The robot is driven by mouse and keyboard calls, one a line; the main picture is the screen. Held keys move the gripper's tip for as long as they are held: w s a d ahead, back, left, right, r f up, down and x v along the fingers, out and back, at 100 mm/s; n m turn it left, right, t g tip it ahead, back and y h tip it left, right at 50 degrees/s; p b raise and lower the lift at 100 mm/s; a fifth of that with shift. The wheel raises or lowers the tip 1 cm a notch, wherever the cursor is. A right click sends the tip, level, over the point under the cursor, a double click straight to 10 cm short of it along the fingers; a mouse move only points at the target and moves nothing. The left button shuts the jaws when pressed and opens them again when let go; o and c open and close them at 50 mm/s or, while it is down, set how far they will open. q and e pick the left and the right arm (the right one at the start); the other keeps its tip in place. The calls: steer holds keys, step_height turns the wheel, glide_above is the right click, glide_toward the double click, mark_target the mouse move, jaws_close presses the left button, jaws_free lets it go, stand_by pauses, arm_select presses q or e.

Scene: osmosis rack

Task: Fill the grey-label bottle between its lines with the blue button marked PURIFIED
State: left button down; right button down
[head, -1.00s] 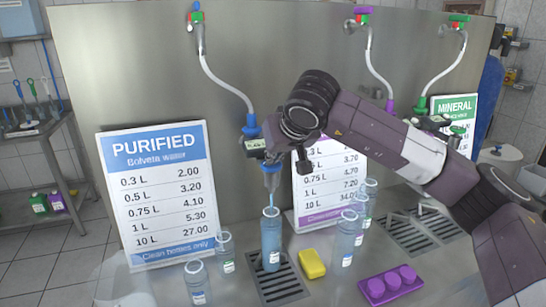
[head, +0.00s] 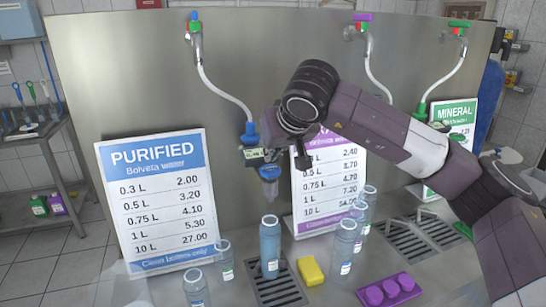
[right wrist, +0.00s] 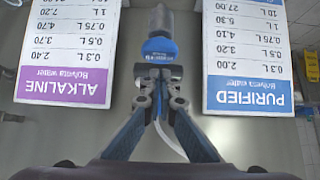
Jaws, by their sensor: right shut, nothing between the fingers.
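A bottle (head: 270,248) stands upright on the drain grate under the blue PURIFIED dispenser (head: 268,172). It looks bluish, and its small label is too small for me to tell the colour or read the lines. No stream shows between nozzle and bottle. My right gripper (head: 302,160) is shut and empty beside the dispenser, partly hidden by its own wrist. In the right wrist view its closed fingertips (right wrist: 160,98) are at the blue dispenser body (right wrist: 158,52); I cannot tell whether they touch the button. My left gripper is not in view.
Two bottles (head: 197,287) stand left of the grate and several (head: 345,248) to the right. The PURIFIED price board (head: 160,200) stands left, and the ALKALINE board (head: 330,190) behind my right arm.

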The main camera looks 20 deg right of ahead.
steer(key=b+v, duration=0.3)
steer(key=v, duration=0.7)
steer(key=shift+r, duration=0.1)
stand_by(0.7)
